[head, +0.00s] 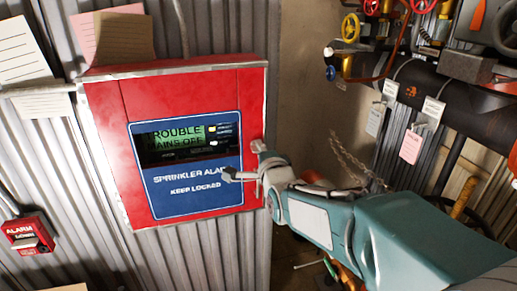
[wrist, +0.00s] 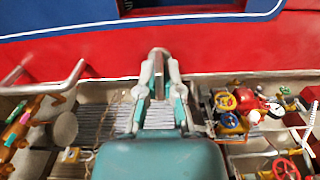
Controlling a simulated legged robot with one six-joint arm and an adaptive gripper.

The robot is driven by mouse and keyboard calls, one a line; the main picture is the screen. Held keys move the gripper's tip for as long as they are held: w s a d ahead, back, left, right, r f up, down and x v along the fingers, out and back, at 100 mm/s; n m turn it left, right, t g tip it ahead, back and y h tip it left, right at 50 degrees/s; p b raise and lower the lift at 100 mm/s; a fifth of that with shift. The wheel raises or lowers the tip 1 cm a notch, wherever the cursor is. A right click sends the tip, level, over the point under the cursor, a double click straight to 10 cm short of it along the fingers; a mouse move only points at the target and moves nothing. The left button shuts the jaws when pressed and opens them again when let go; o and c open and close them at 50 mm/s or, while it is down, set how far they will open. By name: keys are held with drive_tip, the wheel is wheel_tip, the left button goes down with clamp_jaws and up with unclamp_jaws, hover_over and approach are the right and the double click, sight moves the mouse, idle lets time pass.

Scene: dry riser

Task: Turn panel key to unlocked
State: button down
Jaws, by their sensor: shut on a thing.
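The red alarm panel (head: 103,150) hangs on the corrugated wall in the head view, with a blue front plate (head: 190,200). A small metallic piece, apparently the panel key (wrist: 159,88), shows between the fingers. Most of it is hidden by them, so its turn angle cannot be told.
Pipes with a yellow valve wheel (head: 350,28) and hanging tags (head: 411,146) stand at the right. A small red alarm box (head: 30,235) is at the lower left.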

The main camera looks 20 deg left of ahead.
drive_tip(key=shift+d+f, duration=0.1)
drive_tip(key=shift+f, duration=0.2)
drive_tip(key=c, duration=0.8)
unclamp_jaws()
drive_tip(key=shift+w, duration=0.1)
drive_tip(key=shift+r, duration=0.1)
drive_tip(key=v, duration=1.2)
